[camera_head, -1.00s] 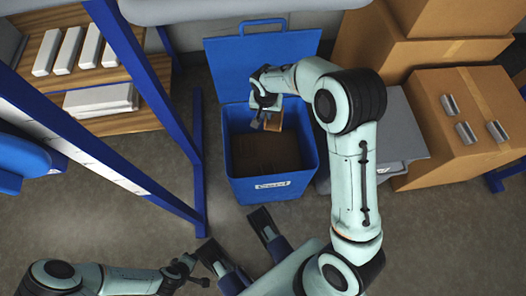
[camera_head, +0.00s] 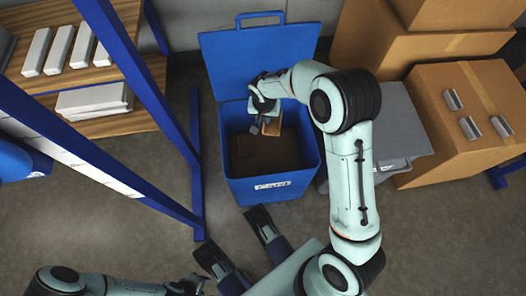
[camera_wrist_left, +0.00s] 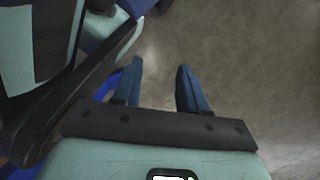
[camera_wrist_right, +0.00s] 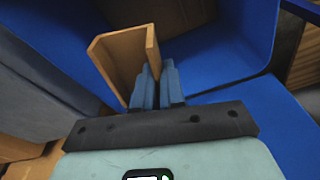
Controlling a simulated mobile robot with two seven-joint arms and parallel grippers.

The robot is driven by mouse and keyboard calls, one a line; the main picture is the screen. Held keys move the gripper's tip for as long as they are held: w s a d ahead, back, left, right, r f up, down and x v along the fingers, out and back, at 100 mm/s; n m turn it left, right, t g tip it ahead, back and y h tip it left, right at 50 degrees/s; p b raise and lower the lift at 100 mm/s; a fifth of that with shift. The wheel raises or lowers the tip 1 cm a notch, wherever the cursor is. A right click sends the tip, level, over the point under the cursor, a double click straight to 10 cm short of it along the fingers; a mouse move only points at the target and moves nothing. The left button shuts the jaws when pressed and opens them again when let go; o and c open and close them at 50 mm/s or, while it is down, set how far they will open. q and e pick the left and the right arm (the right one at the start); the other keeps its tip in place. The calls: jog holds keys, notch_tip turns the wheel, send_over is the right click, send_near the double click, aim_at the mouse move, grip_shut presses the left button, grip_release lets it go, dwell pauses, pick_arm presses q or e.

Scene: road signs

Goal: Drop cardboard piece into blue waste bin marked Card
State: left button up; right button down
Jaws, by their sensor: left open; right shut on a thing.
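The blue waste bin (camera_head: 255,186) stands upright on the floor with its blue lid (camera_head: 258,62) open at the back. A white label on its front appears to read Card. My right gripper (camera_head: 266,124) is over the bin's opening, shut on the brown, angled cardboard piece (camera_head: 273,129). In the right wrist view the cardboard piece (camera_wrist_right: 122,60) stands up at the fingertips (camera_wrist_right: 155,75), with blue bin walls around it. My left gripper (camera_head: 198,284) is low at the bottom of the head view. Its fingers (camera_wrist_left: 158,70) are apart and empty in the left wrist view.
A blue-framed shelf (camera_head: 140,80) with white blocks stands at the left. Cardboard boxes (camera_head: 440,140) are stacked at the right, one carrying metal pieces. A grey bin (camera_head: 400,115) stands right of the blue one. Bare floor (camera_head: 90,225) lies at the lower left.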

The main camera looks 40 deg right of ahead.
jog(key=c, duration=1.1)
grip_release()
jog(key=shift+c, duration=0.2)
pick_arm(q)
jog(key=w+d+r+t+p, duration=0.1)
jog(key=w+r+t+p, duration=0.2)
jog(key=w+r, duration=0.3)
jog(key=w+p, duration=0.1)
jog(key=w, duration=0.1)
jog(key=shift+w, duration=0.3)
pick_arm(e)
notch_tip(320, 180, up, 13)
jog(key=s+a, duration=0.1)
jog(key=shift+s+a, duration=0.2)
jog(key=shift+r, duration=0.1)
